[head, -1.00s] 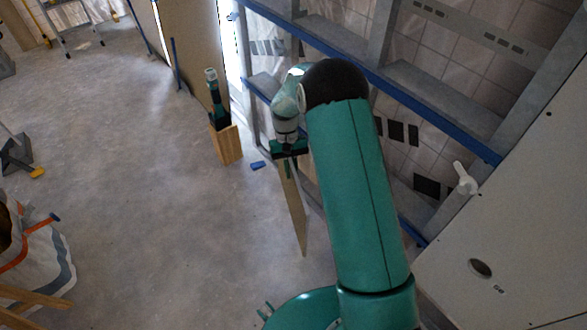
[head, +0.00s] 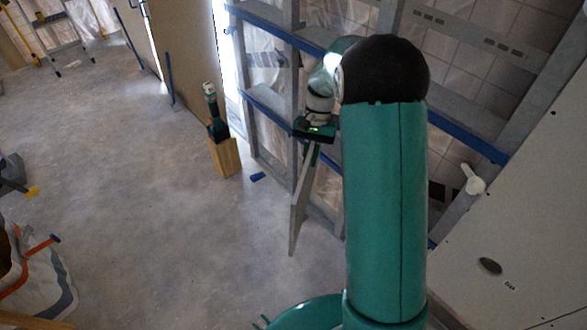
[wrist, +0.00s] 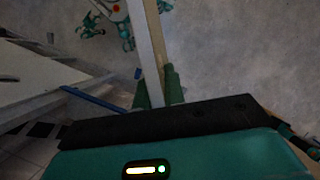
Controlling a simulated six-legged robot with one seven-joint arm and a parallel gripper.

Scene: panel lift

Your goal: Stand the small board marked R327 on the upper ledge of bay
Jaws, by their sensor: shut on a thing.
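My gripper (head: 313,150) is shut on a thin flat board (head: 302,205), which hangs down from it, nearly edge-on, in front of the wall frame. In the wrist view, the gripper's green fingers (wrist: 158,88) close on the board's narrow edge (wrist: 147,45). No R327 mark is readable. The grey stud frame has an upper ledge with a blue front edge (head: 272,32) and a lower blue-edged ledge (head: 268,103). The board hangs below the upper ledge's height. My arm hides part of both ledges.
A wooden block (head: 226,157) with a green and black tool (head: 214,115) on it stands left of the frame. A small blue piece (head: 257,176) lies on the floor. A pale panel (head: 510,215) with a white handle (head: 473,179) is at right. Floor at left-centre is clear.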

